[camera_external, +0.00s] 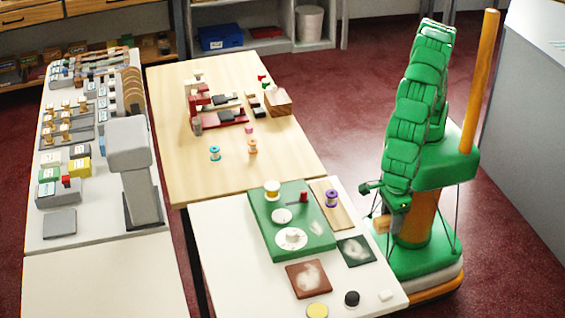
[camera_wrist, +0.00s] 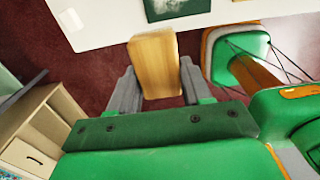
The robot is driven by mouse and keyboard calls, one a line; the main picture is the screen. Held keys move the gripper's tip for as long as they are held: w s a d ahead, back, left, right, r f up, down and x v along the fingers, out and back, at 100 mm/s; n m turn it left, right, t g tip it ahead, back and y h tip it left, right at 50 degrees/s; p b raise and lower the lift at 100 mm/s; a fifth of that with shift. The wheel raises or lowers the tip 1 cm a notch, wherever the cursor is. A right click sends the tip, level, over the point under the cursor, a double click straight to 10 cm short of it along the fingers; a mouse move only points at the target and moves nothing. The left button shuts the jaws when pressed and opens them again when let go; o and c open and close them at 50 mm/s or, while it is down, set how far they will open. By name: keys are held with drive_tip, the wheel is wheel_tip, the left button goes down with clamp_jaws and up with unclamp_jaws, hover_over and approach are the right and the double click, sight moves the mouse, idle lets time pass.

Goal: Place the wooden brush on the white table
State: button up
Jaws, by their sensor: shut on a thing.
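The wooden brush (camera_wrist: 155,62) is a plain light-brown block in the wrist view, between the two grey fingers of my gripper (camera_wrist: 156,88). My gripper is shut on it. In the external view, my gripper (camera_external: 378,205) hangs low at the right edge of the white table, and the brush (camera_external: 382,224) shows as a small tan block below it. No bristles are visible. The white table (camera_external: 225,245) stands in the front middle of the external view.
A green board (camera_external: 318,243) with spools and white discs lies on the white table. Dark green (camera_external: 356,252) and brown (camera_external: 308,279) swatches, a yellow disc (camera_external: 317,311), a black round item (camera_external: 351,298) and a white block (camera_external: 386,295) lie nearby. The table's front left is clear.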

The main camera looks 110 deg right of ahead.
drive_tip(key=w+a+f, duration=0.2)
drive_tip(key=w+a, duration=0.1)
hover_over(373, 278)
drive_tip(key=s+d, duration=0.1)
wheel_tip(373, 278, down, 4)
drive_tip(key=shift+d+f, duration=0.1)
drive_tip(key=shift+f, duration=0.05)
drive_tip(key=shift+w+a+f, duration=0.35)
drive_tip(key=shift+a+f, duration=0.1)
drive_tip(key=shift+f, duration=0.05)
drive_tip(key=shift+w+a+f, duration=0.2)
drive_tip(key=shift+f, duration=1.7)
drive_tip(key=shift+f, duration=0.1)
drive_tip(key=o, duration=1.1)
drive_tip(key=shift+c, duration=0.2)
